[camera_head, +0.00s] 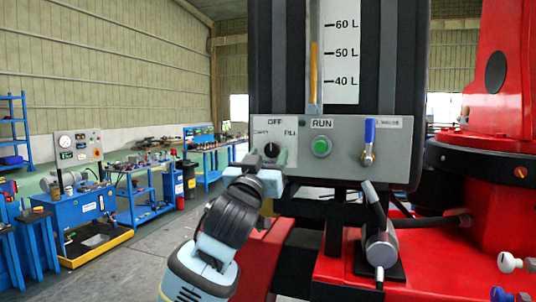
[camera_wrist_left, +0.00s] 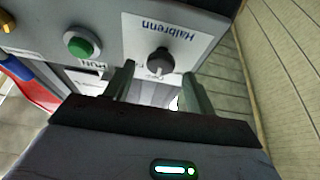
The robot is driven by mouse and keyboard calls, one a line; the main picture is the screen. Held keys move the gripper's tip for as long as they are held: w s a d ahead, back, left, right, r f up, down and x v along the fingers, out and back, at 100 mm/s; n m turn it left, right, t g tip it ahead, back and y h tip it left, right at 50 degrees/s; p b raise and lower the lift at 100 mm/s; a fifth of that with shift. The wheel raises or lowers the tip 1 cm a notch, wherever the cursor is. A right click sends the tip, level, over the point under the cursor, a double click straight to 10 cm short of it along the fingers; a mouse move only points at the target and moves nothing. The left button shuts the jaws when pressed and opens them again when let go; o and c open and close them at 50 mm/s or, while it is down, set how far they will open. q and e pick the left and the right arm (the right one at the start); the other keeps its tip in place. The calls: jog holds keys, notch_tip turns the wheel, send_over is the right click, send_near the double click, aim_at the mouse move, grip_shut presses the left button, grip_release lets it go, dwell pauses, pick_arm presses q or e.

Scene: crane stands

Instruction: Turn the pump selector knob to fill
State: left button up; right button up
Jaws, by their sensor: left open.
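The pump selector knob (camera_head: 271,150) is black and round, on the grey control panel (camera_head: 345,179) below the level gauge. "OFF" is printed above it, with partly covered labels to its left and right. In the left wrist view the knob (camera_wrist_left: 160,61) shows upside down with a light pointer mark. My left gripper (camera_head: 268,163) is open, right in front of the panel at the knob. In the left wrist view its two fingers (camera_wrist_left: 160,85) stand either side of the knob, tips close to the panel; contact cannot be told. My right gripper is out of view.
A green RUN button (camera_head: 320,146) and a blue-handled valve (camera_head: 369,138) sit to the knob's right. Red machinery (camera_head: 500,170) fills the right. Blue workbenches (camera_head: 85,210) stand far left.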

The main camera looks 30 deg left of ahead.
pick_arm(q)
jog(key=shift+x, duration=0.85)
jog(key=c, duration=0.9)
jog(key=shift+c, duration=0.2)
jog(key=shift+m, duration=0.4)
jog(key=m+h, duration=0.2)
jog(key=m, duration=0.1)
jog(key=m+h, duration=0.1)
jog(key=m, duration=0.2)
jog(key=shift+a+h, duration=0.15)
jog(key=shift+h, duration=0.25)
jog(key=m+h, duration=0.1)
jog(key=m, duration=0.2)
jog(key=m+h, duration=0.1)
jog(key=m, duration=0.1)
jog(key=shift+m+g, duration=0.4)
jog(key=shift+h, duration=0.3)
